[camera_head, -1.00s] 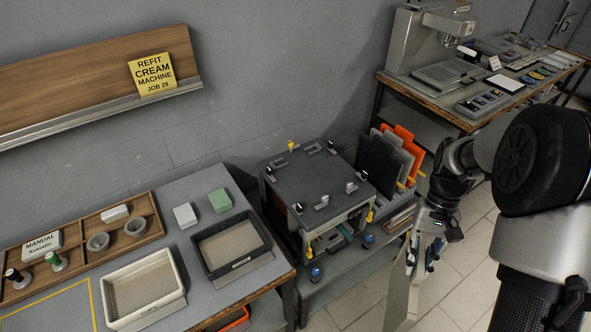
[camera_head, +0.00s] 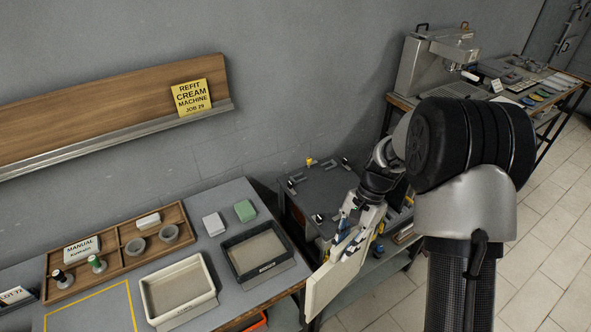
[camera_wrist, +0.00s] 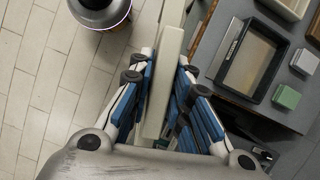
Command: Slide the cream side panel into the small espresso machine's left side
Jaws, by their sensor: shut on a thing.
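The cream side panel (camera_head: 332,287) hangs from my gripper (camera_head: 350,240), a thin pale plate tilted in front of the machine. In the wrist view the panel (camera_wrist: 161,85) runs edge-on between the blue-padded fingers of my gripper (camera_wrist: 166,62), which are shut on it. The small espresso machine appears to be the dark-topped box (camera_head: 325,190) on the low stand, with clips and a yellow knob on top. The panel is near its front left corner; whether they touch I cannot tell. My arm and gripper hide its front right, and its left side slot is not visible.
The grey bench (camera_head: 225,200) is left of the machine, its corner close to the panel. It bears a black tray (camera_head: 288,262), a cream tray (camera_head: 208,300) and a wooden organiser (camera_head: 120,222). A larger steel machine (camera_head: 415,68) stands on the right-hand bench. Tiled floor is open at right.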

